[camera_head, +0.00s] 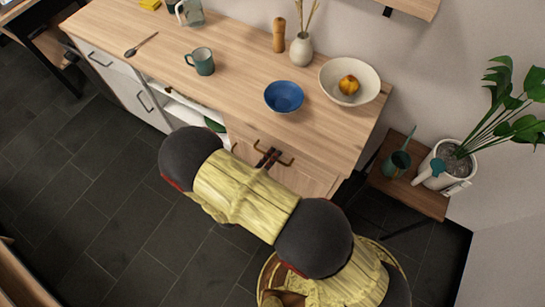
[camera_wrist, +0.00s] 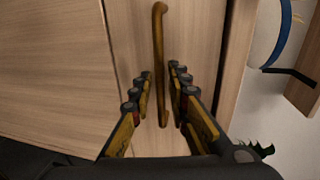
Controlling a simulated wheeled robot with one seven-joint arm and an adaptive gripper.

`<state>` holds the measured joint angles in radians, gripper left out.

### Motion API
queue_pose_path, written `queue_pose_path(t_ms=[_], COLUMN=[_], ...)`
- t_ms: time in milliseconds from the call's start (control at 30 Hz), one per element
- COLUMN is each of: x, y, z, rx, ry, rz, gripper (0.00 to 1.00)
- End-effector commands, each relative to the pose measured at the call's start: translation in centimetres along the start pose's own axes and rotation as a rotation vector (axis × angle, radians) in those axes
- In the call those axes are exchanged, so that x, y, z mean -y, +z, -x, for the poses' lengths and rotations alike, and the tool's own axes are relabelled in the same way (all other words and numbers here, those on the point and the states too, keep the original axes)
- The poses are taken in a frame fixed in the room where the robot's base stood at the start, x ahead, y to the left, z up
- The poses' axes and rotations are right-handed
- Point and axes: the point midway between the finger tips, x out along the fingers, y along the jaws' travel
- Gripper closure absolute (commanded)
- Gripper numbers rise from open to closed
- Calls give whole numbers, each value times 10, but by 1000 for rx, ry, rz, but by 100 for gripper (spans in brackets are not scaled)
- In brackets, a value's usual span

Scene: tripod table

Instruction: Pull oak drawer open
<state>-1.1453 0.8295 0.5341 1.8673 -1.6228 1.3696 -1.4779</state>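The oak drawer front (camera_wrist: 200,35) fills the middle of the wrist view, with a long brass bar handle (camera_wrist: 160,45) running up and down the picture. The front looks flush with the cabinet. My gripper (camera_wrist: 160,72) is open, with one dark-tipped finger on each side of the handle and a visible gap to each. In the head view the oak front (camera_head: 315,182) is at the cabinet's right end, below the worktop. My gripper (camera_head: 267,157) is at the brass handle (camera_head: 286,162) there, and my yellow arm hides much of the front.
The wooden worktop (camera_head: 235,70) carries a blue bowl (camera_head: 284,96), a cream bowl (camera_head: 349,82), a vase (camera_head: 301,50) and a mug (camera_head: 201,61). A low wooden stand (camera_head: 412,192) with a potted plant (camera_head: 450,160) is right of the cabinet. Dark floor (camera_head: 95,210) is clear at left.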

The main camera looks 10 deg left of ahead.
Motion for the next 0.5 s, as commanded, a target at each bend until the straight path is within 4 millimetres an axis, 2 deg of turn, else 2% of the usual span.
queue_pose_path(t_ms=[267, 500], x=[0, 0], y=[0, 0], z=[0, 0], rx=[0, 0], ry=[0, 1], rz=[0, 0], gripper=[100, 100])
